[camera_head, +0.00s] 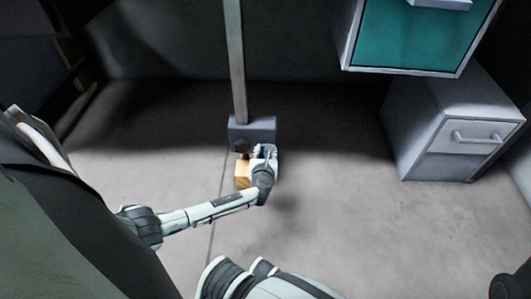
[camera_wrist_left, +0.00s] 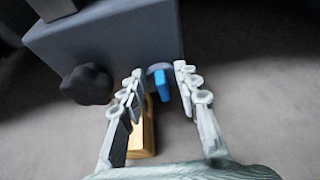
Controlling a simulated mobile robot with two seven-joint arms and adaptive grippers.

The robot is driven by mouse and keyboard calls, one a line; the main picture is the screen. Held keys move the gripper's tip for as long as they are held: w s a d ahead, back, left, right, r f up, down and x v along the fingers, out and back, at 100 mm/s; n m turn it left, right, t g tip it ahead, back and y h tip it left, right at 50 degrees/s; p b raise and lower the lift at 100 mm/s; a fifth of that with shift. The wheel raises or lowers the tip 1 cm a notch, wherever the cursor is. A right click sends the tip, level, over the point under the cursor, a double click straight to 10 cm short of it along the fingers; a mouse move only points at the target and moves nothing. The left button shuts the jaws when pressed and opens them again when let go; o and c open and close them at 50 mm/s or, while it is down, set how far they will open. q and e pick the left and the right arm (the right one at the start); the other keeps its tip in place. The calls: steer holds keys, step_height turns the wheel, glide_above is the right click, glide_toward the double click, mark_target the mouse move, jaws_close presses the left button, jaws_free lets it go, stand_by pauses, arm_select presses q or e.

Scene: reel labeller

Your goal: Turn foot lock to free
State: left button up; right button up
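A grey box-shaped foot (camera_head: 252,130) sits at the bottom of an upright post (camera_head: 236,60); it also fills the upper part of the left wrist view (camera_wrist_left: 120,45). A small blue lever (camera_wrist_left: 162,86) with a round grey hub sticks out of its face, probably the foot lock. A dark knob (camera_wrist_left: 86,85) is on the same face, to the left. My left gripper (camera_head: 263,153) is at this face. In the left wrist view (camera_wrist_left: 159,70) its fingers are apart, with the blue lever between them and gaps on both sides. My right gripper is out of view.
A yellow-orange block (camera_head: 243,173) is low beside my left gripper, partly behind the left finger in the wrist view (camera_wrist_left: 142,135). A grey drawer cabinet (camera_head: 445,125) stands at the right, below a teal-fronted cabinet (camera_head: 415,35). The floor between is clear.

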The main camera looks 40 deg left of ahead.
mark_target(262, 149)
arm_select(q)
jaws_close()
stand_by(0.5)
steer(key=n, duration=0.1)
steer(key=n+h+b, duration=0.1)
steer(key=t+b, duration=0.1)
steer(key=shift+s+a+f+n, duration=0.2)
steer(key=shift+s+a+n, duration=0.05)
steer(key=shift+a+n, duration=0.15)
steer(key=shift+s+a+n+t+h+b, duration=0.1)
steer(key=shift+a+n+t+h+b, duration=0.15)
steer(key=shift+n+h, duration=0.3)
steer(key=shift+s+a+n+t+h+b, duration=0.15)
steer(key=shift+n+t+h, duration=0.2)
steer(key=shift+n, duration=0.3)
steer(key=n, duration=0.1)
steer(key=n+t, duration=0.1)
steer(key=f+n+t+h, duration=0.1)
steer(key=n, duration=0.1)
steer(key=shift+a, duration=0.25)
steer(key=shift+s+a+f+n+t, duration=0.15)
steer(key=shift+n+t, duration=0.2)
steer(key=shift+n, duration=0.4)
steer(key=shift+w+d+f+n+t, duration=0.1)
steer(key=shift+f+n+t, duration=0.15)
steer(key=shift+n, duration=0.45)
steer(key=shift+s+a+f+n+t, duration=0.1)
steer(key=shift+n+t, duration=0.3)
steer(key=shift+n, duration=0.35)
